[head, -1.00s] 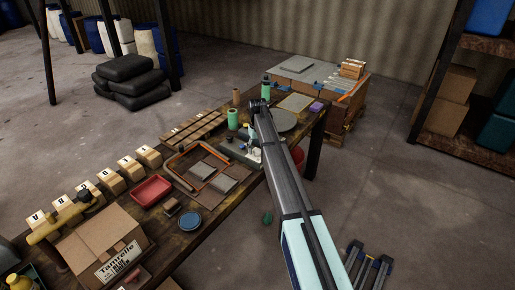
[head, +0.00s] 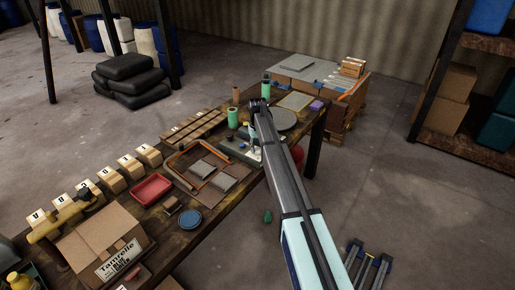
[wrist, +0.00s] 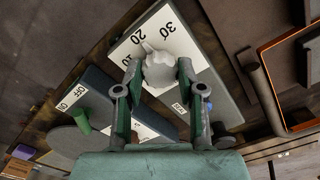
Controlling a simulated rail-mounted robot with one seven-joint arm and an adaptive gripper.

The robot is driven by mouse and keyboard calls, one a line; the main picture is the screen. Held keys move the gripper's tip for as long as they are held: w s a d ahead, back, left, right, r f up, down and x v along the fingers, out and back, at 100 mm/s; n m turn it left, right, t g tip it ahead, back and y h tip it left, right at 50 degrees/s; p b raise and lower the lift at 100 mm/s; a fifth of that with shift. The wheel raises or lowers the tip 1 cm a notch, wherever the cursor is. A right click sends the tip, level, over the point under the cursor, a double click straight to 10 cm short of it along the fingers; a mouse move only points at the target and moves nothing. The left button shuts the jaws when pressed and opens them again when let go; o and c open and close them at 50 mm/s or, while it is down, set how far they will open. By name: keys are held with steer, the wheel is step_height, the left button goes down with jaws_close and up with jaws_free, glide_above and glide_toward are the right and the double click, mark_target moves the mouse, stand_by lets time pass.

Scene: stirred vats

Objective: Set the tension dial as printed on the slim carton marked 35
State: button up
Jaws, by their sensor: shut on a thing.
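In the wrist view, my gripper (wrist: 159,88) is shut on a pale grey round dial knob (wrist: 160,70). The knob sits on a white dial plate (wrist: 190,52) printed 10, 20 and 30. The knob's pointer is close to the 20 mark, on its side towards 30; the exact reading is hard to tell. In the head view, the dial's white plate (head: 254,155) shows at the far part of the bench, partly behind my arm. I cannot make out a slim carton marked 35 in either view.
Next to the dial is another panel (wrist: 95,95) marked OFF with a green handle (wrist: 81,121). The wooden bench (head: 178,236) holds several small labelled blocks (head: 111,180), a red tray (head: 151,188), a blue round dish (head: 190,219) and a large carton (head: 102,243).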

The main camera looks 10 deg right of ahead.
mark_target(257, 149)
steer(key=m+b, duration=0.1)
steer(key=m, duration=0.3)
steer(key=shift+f, duration=0.1)
steer(key=m, duration=0.5)
steer(key=shift+b, duration=0.3)
steer(key=shift+m, duration=0.3)
steer(key=o, duration=1.1)
steer(key=shift+o, duration=0.2)
step_height(257, 149, up, 12)
